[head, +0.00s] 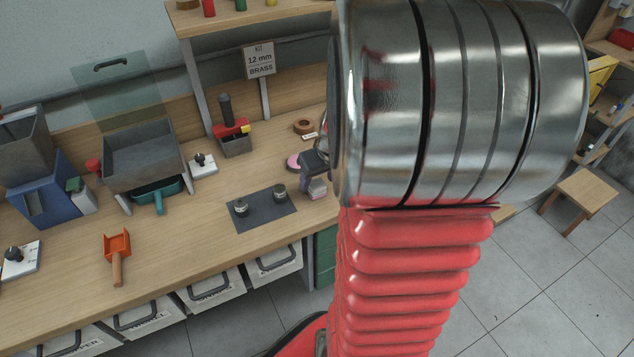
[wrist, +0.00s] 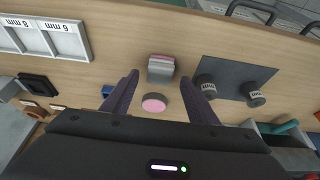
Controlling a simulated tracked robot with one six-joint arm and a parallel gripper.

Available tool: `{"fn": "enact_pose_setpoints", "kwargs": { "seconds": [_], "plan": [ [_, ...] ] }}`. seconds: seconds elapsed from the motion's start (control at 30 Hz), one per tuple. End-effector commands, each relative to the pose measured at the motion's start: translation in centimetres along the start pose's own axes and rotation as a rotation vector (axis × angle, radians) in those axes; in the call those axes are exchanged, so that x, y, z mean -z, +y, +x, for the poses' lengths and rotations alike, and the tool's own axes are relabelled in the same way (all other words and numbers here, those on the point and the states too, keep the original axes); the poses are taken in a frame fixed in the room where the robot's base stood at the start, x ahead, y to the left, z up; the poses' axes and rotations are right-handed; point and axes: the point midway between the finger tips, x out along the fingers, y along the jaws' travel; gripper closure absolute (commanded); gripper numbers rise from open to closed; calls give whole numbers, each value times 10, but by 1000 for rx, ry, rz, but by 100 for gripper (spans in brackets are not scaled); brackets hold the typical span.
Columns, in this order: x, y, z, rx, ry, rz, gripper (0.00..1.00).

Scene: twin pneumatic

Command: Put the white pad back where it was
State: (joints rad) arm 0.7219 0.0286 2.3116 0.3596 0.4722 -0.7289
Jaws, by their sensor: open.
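My gripper (wrist: 160,79) is open; its two purple fingers show in the wrist view, with nothing held between them. A pale grey block (wrist: 160,68) with a pink-red layer along its upper edge sits between and just past the fingertips. It seems to be the small pale block (head: 318,187) below my gripper (head: 312,178) in the head view. A round pink-topped piece (wrist: 153,103) lies between the fingers, nearer the palm; it also shows in the head view (head: 292,161). I cannot tell for sure which piece is the white pad. My arm hides the bench's right part.
A dark mat (head: 262,213) with two metal cylinders lies left of my gripper. Behind it stand a red-and-black tool (head: 231,128) and a brown ring (head: 303,126). An orange scoop (head: 117,256) and a grey bin (head: 143,160) are farther left. The bench front is clear.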

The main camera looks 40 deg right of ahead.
Motion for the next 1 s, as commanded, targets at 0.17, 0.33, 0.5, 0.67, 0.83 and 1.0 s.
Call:
{"fn": "enact_pose_setpoints", "kwargs": {
  "seconds": [0.17,0.33,0.5,0.67,0.83,1.0],
  "plan": [
    [1,0,-23,-2,3,0,47],
    [1,0,-45,-2,3,0,47],
    [1,0,-66,-2,2,-1,47],
    [0,0,-80,-1,0,0,47],
    [0,0,-83,0,-1,0,47],
    [0,0,-83,0,-1,0,47]
  ]
}}
